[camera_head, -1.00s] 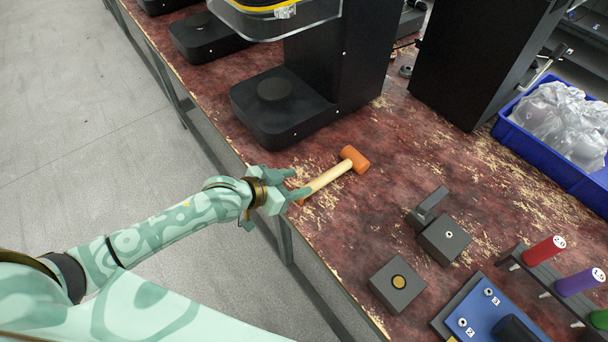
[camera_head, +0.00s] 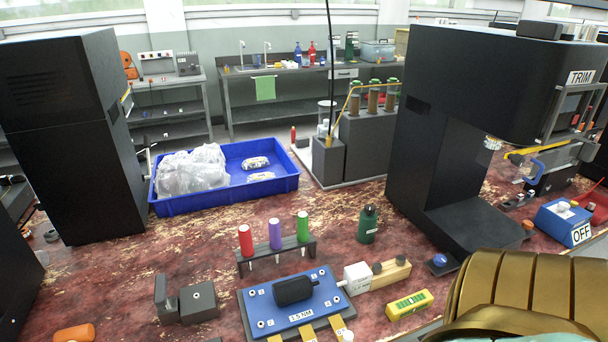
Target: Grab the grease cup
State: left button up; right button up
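I cannot pick out a grease cup for certain among the small items on the worn red bench (camera_head: 130,275). A dark green capped bottle (camera_head: 368,225) stands upright near the middle. A wooden block with dark knobs (camera_head: 392,273) lies in front of it, beside a white block (camera_head: 357,278). Neither gripper shows in this view. A gold ribbed part with a teal edge, which looks like mine, covers the lower right corner and hides the bench there.
A blue fixture (camera_head: 292,303), a rack with red, purple and green handles (camera_head: 275,250) and a yellow level (camera_head: 409,305) crowd the front. A blue crate (camera_head: 240,203) with clear bags is behind. Black machines (camera_head: 62,130) and (camera_head: 470,100) stand either side. A blue OFF box (camera_head: 563,222) is right.

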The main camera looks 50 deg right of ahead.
aim_at(367, 225)
jog(key=l+z, duration=0.1)
jog(key=z, duration=0.75)
jog(key=l+z, duration=0.1)
jog(key=z, duration=0.3)
jog(key=i+z, duration=0.1)
jog(key=z, duration=0.3)
jog(key=l+z, duration=0.1)
jog(key=z, duration=0.35)
